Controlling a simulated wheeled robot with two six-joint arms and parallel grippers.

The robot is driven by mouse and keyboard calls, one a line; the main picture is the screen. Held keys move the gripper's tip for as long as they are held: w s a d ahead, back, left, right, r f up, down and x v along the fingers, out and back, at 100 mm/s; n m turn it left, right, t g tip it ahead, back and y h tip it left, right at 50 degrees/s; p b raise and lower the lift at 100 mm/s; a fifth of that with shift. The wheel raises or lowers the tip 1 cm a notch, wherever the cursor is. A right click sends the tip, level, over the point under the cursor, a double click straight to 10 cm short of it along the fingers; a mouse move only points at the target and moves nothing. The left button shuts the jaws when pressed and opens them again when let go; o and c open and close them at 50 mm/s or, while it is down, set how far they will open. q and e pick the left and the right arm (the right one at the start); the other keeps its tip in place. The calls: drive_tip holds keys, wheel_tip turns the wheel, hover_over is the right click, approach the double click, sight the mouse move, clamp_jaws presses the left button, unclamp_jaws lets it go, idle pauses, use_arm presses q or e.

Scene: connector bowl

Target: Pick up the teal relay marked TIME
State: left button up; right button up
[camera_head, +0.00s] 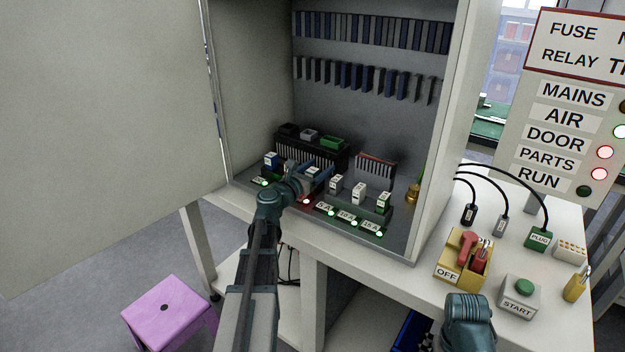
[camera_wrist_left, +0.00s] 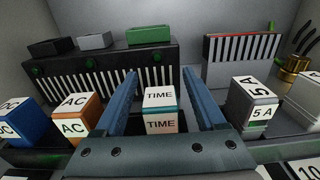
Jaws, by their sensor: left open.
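The relay marked TIME (camera_wrist_left: 160,122) stands upright in the left wrist view, with white labelled faces and a teal band. In the head view its pale top (camera_head: 313,172) shows partly behind my left gripper (camera_head: 311,168). My left gripper (camera_wrist_left: 159,74) is open, with one blue finger on each side of the relay and a visible gap to each. The relay's lower part is hidden by the gripper body. Of my right arm only a teal link shows at the bottom of the head view; its fingers are out of sight.
An orange AC relay (camera_wrist_left: 76,118) and a blue relay (camera_wrist_left: 20,120) stand left of the fingers. A grey 5 A fuse (camera_wrist_left: 252,104) stands to the right. A black slotted block (camera_wrist_left: 100,72) rises behind. The cabinet's side wall (camera_head: 445,130) bounds the right.

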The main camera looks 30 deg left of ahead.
use_arm(q)
drive_tip(key=shift+c, duration=0.3)
clamp_jaws()
drive_tip(key=shift+r, duration=0.15)
use_arm(e)
drive_tip(key=shift+r, duration=0.15)
